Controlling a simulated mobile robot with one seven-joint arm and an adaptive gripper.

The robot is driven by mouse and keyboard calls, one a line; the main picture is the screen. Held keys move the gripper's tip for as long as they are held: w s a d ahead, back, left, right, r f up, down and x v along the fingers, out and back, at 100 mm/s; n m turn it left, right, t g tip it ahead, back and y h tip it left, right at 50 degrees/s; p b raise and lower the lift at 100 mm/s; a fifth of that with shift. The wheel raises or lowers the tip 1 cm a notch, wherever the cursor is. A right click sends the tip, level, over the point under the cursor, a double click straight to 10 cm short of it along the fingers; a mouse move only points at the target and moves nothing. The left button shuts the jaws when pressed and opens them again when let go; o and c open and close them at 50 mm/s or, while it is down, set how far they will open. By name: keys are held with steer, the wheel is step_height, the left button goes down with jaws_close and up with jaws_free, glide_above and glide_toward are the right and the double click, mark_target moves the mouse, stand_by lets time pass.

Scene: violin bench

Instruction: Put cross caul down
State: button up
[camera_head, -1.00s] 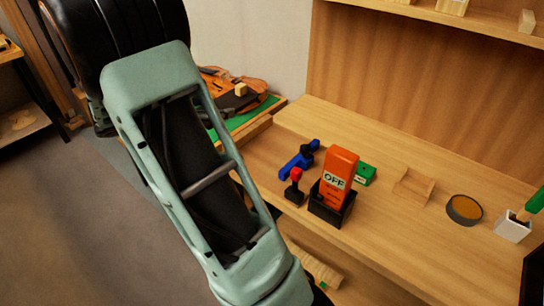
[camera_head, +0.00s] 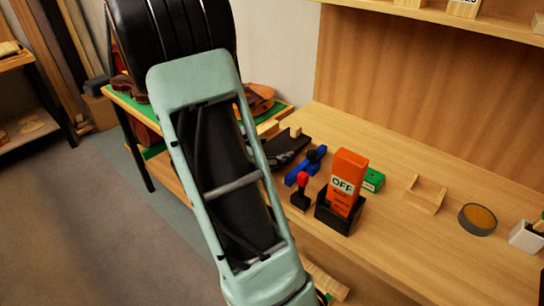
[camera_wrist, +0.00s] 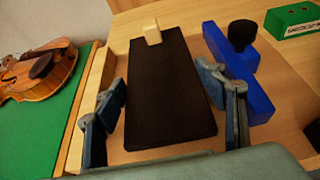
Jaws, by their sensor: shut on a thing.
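The cross caul, which I take to be the dark flat slab (camera_wrist: 168,110) with a pale wood block (camera_wrist: 152,32) at its far end, lies between the two grey-blue fingers of my gripper (camera_wrist: 165,86) in the wrist view. The fingers are shut on its long sides. In the head view the slab (camera_head: 290,148) shows past my arm, left of the blue clamp, over the bench's left end. I cannot tell whether the slab touches the bench.
The blue clamp (camera_wrist: 240,70) is close beside the right finger. A violin (camera_wrist: 38,75) lies on a green mat (camera_wrist: 40,130) to the left. A red-knobbed tool (camera_head: 301,190), an orange OFF-marked box (camera_head: 346,180) in a black holder and a green box (camera_head: 373,179) stand nearby.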

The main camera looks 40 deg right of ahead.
steer(key=shift+w+f, duration=0.1)
steer(key=shift+f, duration=0.8)
steer(key=shift+f, duration=0.2)
steer(key=o, duration=1.2)
steer(key=shift+o, duration=0.2)
steer(key=shift+r, duration=0.1)
